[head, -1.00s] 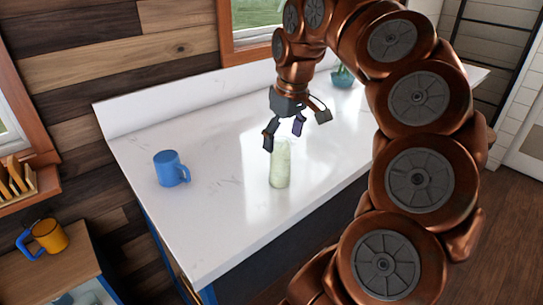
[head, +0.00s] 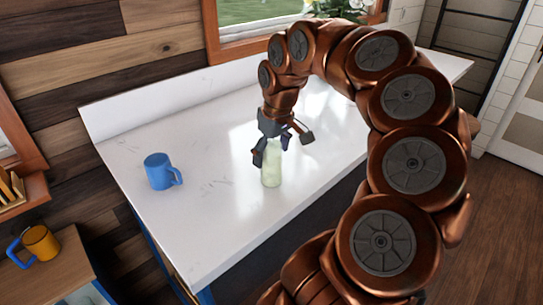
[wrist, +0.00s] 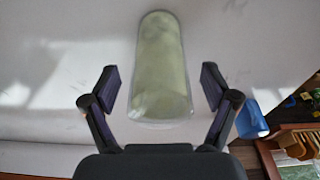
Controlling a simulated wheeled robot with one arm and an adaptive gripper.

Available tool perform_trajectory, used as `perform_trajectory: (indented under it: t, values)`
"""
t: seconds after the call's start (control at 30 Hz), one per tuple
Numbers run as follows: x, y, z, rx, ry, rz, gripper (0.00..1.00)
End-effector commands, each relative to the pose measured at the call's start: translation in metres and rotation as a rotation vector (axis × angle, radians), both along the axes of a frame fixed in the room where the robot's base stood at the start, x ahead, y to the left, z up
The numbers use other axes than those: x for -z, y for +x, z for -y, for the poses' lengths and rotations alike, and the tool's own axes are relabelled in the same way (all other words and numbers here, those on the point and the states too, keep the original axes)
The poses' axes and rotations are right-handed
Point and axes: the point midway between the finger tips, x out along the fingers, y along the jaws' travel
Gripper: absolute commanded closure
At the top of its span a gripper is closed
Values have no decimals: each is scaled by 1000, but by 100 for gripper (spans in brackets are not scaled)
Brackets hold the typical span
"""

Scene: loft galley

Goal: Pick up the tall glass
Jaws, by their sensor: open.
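The tall glass (head: 271,168) is pale green and stands upright on the white counter in the head view. My gripper (head: 271,150) is just above and at its upper part, with its fingers spread. In the wrist view the glass (wrist: 161,68) fills the upper middle, and my gripper (wrist: 160,92) has one open finger on each side of its near end. I see gaps between the fingers and the glass there. The fingers partly hide the top of the glass in the head view.
A blue mug (head: 160,171) stands to the left on the white counter (head: 215,225), with clear surface between it and the glass. It also shows in the wrist view (wrist: 252,120). An orange mug (head: 41,243) with a blue handle sits on a wooden surface (head: 66,268) at the lower left.

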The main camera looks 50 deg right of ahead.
Motion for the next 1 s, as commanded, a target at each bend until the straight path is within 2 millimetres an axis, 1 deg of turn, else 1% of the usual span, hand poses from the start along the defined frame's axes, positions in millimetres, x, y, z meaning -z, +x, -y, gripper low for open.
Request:
perform_trajectory:
  t: [0.1, 0.2, 0.5, 0.57, 1.0]
  values:
    - [12, 0, 0, 0, 2, -6, 14]
    - [18, 1, 0, 2, 2, -3, 14]
    - [21, 3, 0, 2, 1, -1, 14]
    - [21, 3, 0, 2, 1, -1, 19]
    - [21, 3, 0, 1, 1, -1, 65]
